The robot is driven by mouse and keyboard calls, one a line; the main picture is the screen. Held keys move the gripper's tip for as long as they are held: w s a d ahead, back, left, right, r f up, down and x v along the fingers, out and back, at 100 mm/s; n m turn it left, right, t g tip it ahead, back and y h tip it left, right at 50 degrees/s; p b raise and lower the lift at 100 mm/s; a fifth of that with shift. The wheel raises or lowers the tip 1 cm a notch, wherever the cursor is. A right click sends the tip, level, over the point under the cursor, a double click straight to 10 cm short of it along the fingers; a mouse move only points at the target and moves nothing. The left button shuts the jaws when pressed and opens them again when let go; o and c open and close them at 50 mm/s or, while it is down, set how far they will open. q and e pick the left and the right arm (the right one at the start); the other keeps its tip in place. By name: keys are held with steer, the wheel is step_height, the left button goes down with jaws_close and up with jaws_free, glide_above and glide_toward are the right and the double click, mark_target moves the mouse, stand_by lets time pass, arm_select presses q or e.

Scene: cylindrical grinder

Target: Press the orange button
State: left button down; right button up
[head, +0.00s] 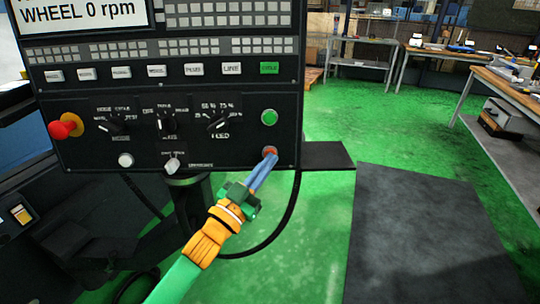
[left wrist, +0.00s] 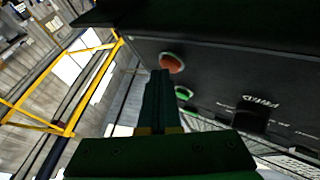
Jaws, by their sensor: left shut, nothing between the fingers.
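The orange button (head: 270,151) is on the lower right of the dark control panel (head: 75,178), below a round green button (head: 269,117). My left gripper (head: 271,160) is shut and empty, and its blue fingertips overlap the lower part of the orange button in the head view. In the left wrist view, the orange button (left wrist: 172,63) shows just beyond the tip of the shut fingers (left wrist: 160,74), slightly to the right. I cannot tell whether the fingertips touch it. The green button also shows in the left wrist view (left wrist: 183,93). My right gripper is not in view.
A red knob (head: 59,130) sticks out at the panel's left. Rotary switches and a row of white keys cover the panel. A black cable (head: 292,208) loops below it. Green floor and a dark mat (head: 420,235) lie to the right, with wooden tables (head: 510,90) beyond.

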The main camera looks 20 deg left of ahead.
arm_select(q)
steer(key=shift+w+a, duration=0.1)
steer(key=shift+w, duration=0.05)
stand_by(0.5)
steer(key=shift+s+d+r+p, duration=0.1)
steer(key=shift+s+d+p, duration=0.2)
steer(key=shift+s+p, duration=0.35)
steer(key=shift+s, duration=0.1)
steer(key=shift+s, duration=0.1)
steer(key=s, duration=0.1)
steer(key=s+d+p, duration=0.1)
steer(key=s, duration=0.1)
steer(key=s+r+p, duration=0.1)
steer(key=shift+s+d, duration=0.25)
steer(key=shift+d, duration=0.1)
